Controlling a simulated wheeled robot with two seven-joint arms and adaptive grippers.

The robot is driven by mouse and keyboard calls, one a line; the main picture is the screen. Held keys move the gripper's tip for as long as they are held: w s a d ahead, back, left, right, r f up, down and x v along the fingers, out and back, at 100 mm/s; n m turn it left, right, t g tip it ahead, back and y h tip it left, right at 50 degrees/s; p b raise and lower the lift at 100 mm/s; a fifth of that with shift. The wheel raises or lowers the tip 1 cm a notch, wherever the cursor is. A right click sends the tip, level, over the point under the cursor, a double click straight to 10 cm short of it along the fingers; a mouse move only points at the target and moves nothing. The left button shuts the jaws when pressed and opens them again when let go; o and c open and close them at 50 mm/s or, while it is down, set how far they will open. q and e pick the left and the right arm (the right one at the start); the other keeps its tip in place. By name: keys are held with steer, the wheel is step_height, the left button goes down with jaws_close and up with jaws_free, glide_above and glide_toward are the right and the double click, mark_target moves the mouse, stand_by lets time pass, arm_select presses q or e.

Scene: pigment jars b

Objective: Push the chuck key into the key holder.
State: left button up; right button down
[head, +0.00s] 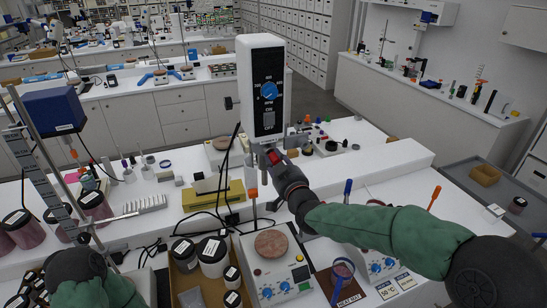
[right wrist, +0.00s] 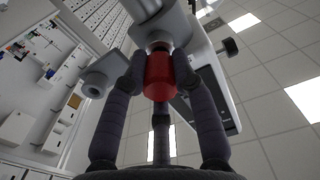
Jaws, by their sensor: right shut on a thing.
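The chuck key shows as a red piece (head: 273,157) at the underside of the white overhead stirrer (head: 265,75). In the right wrist view, the red key (right wrist: 160,78) is between the fingers of my right gripper (right wrist: 160,70), which is shut on it. In the head view, my right gripper (head: 282,169) comes from the right, below the stirrer housing. The key's far end meets a grey metal part (right wrist: 158,40), perhaps the key holder; how deep it sits is hidden. My left gripper (head: 75,266) is low at the left; its fingers are not visible.
A hotplate (head: 271,275) stands below the stirrer, beside a cardboard box (head: 187,285) with white-lidded jars. A stand with a blue unit (head: 54,110) is at the left. Cables hang beside the stirrer.

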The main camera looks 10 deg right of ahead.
arm_select(q)
steer(key=shift+f, duration=0.25)
arm_select(e)
steer(key=shift+s+d, duration=0.1)
steer(key=shift+s, duration=0.3)
arm_select(q)
steer(key=shift+f+b, duration=0.95)
steer(key=shift+b, duration=0.25)
arm_select(e)
steer(key=shift+s+d, duration=0.25)
steer(key=shift+s, duration=1)
steer(key=shift+s+d, duration=0.25)
steer(key=shift+s, duration=1)
